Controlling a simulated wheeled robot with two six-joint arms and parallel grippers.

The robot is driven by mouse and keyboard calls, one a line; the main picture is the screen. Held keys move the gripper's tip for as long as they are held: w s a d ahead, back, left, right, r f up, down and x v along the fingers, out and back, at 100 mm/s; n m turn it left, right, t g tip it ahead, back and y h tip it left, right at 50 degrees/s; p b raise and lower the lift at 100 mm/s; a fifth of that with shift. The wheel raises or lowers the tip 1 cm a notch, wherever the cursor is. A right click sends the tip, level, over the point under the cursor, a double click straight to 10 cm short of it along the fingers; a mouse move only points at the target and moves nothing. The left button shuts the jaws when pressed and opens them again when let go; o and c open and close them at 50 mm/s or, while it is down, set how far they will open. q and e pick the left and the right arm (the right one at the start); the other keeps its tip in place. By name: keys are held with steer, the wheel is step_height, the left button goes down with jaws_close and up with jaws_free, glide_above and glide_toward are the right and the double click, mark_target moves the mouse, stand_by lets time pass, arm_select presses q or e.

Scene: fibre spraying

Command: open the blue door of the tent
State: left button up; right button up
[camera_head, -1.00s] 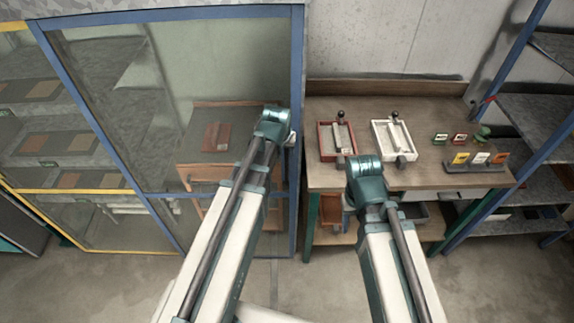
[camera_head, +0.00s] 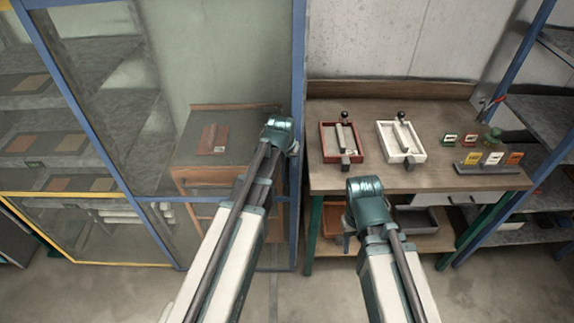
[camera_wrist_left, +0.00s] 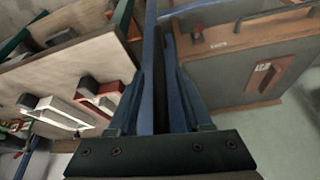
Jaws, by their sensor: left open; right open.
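The tent's blue door (camera_head: 80,118) is a blue frame with a see-through panel, filling the left half of the head view. Its right upright (camera_head: 298,90) stands beside my left wrist; the door appears shut. In the left wrist view my left gripper (camera_wrist_left: 160,55) is open, with its fingers pointing up the picture. A blue upright (camera_wrist_left: 150,40) runs between or just beside them; I cannot tell whether they touch it. In the head view my left wrist hides these fingers. My right arm is in front of the workbench, and its gripper is hidden.
A workbench (camera_head: 440,170) with a red tray (camera_head: 326,156), a white tray (camera_head: 386,150) and small coloured labels stands right of the door. A cabinet (camera_head: 185,178) shows through the panel. Blue shelving is at the far right. Bare floor lies in front.

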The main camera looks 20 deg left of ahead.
arm_select(q)
steer(key=shift+c, duration=0.2)
jaws_close()
stand_by(1.2)
